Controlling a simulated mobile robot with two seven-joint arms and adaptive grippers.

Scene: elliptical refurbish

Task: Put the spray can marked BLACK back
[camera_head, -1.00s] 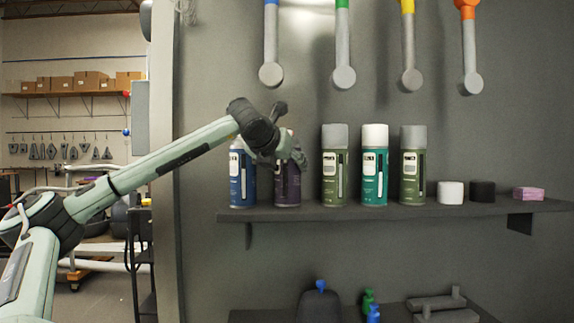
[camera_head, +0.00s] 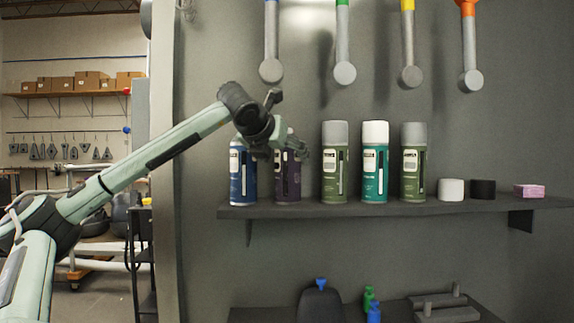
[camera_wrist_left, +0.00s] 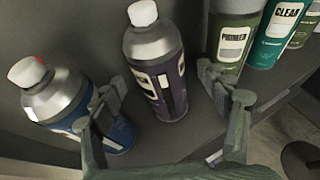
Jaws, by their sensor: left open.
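Several spray cans stand upright in a row on a dark wall shelf (camera_head: 400,209). A purple can (camera_head: 288,180) is second from the left. In the left wrist view this purple can (camera_wrist_left: 166,75) stands between the spread fingers of my left gripper (camera_wrist_left: 162,100), with gaps on both sides. My left gripper (camera_head: 287,126) is open in front of the can's upper part and hides its top in the head view. A blue can (camera_head: 243,178) stands to its left. Label text on the purple and blue cans is not readable, so I cannot tell which is marked BLACK. My right gripper is out of view.
To the right stand a grey-green can marked PRIMER (camera_wrist_left: 232,40), a teal can marked CLEAR (camera_wrist_left: 282,25) and another green can (camera_head: 413,165). Tools hang above; a lower shelf holds small items.

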